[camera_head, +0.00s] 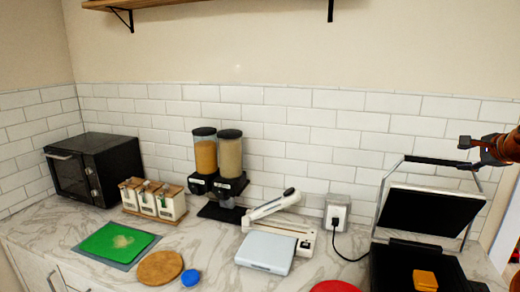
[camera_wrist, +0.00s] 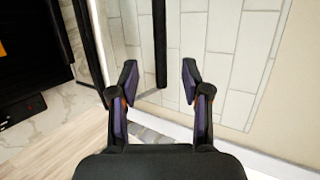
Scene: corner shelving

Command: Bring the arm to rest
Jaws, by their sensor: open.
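My gripper (camera_head: 470,154) is at the right of the head view, beside the top handle of an open contact grill (camera_head: 432,212). In the wrist view my gripper (camera_wrist: 160,80) has its two fingers spread apart. A dark bar, likely the grill's handle (camera_wrist: 160,45), shows between the fingers in that picture; I cannot tell whether it touches them. No object is seen gripped. The grill's lid is raised, and an orange block (camera_head: 425,280) lies on its lower plate.
A white appliance (camera_head: 266,251), a wooden board (camera_head: 160,268), a green mat (camera_head: 105,244), a blue lid (camera_head: 190,277) and a red disc (camera_head: 334,287) lie on the marble counter. A microwave (camera_head: 95,168), jars (camera_head: 152,200) and dispensers (camera_head: 217,165) stand behind. A shelf (camera_head: 180,8) hangs above.

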